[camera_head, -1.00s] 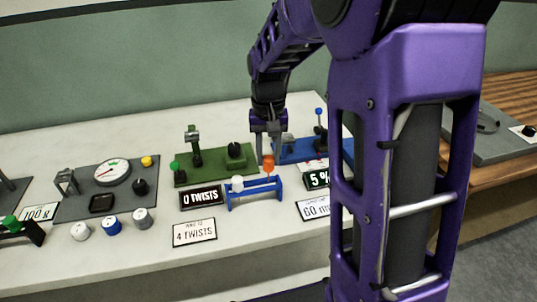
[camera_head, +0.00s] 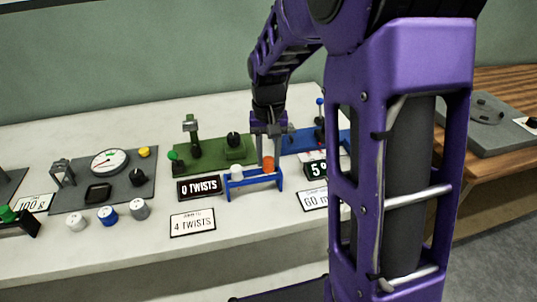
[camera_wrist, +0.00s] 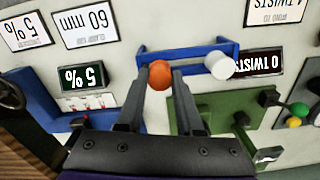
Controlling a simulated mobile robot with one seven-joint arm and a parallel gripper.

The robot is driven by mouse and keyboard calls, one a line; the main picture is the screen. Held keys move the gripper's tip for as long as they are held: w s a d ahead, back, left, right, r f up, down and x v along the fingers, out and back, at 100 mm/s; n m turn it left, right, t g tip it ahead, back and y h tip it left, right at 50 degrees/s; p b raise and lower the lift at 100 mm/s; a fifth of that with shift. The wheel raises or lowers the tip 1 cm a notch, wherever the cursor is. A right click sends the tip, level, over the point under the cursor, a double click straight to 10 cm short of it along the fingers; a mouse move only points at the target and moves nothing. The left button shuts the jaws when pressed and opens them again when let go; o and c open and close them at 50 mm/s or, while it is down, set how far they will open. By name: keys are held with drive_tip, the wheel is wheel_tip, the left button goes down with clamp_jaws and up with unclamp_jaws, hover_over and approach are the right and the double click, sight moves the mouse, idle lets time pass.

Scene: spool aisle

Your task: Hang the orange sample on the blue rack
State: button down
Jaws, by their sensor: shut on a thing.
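The orange sample (camera_head: 268,164) is a small rounded piece at the blue rack's bar, right of a white piece. It also shows in the wrist view (camera_wrist: 160,75), between my fingertips. My gripper (camera_head: 267,150) points down over it and is shut on it. The blue rack (camera_head: 253,181) is a low frame with a crossbar and legs, standing on the white counter; it also shows in the wrist view (camera_wrist: 189,52). The orange sample overlaps the bar in both views; I cannot tell whether the bar bears it. The fingers partly hide the sample.
A white sample (camera_head: 237,170) sits at the rack's left part, close to the orange one. A green device (camera_head: 215,153) and a blue device (camera_head: 297,141) stand behind. Signs reading "0 TWISTS" (camera_head: 199,187) and "4 TWISTS" (camera_head: 193,222) stand left and in front.

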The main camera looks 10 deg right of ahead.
drive_tip(key=shift+f, duration=0.45)
drive_tip(key=shift+c, duration=2.4)
unclamp_jaws()
drive_tip(key=shift+r, duration=0.1)
wheel_tip(320, 180, up, 17)
drive_tip(key=p, duration=0.3)
drive_tip(key=shift+r, duration=0.15)
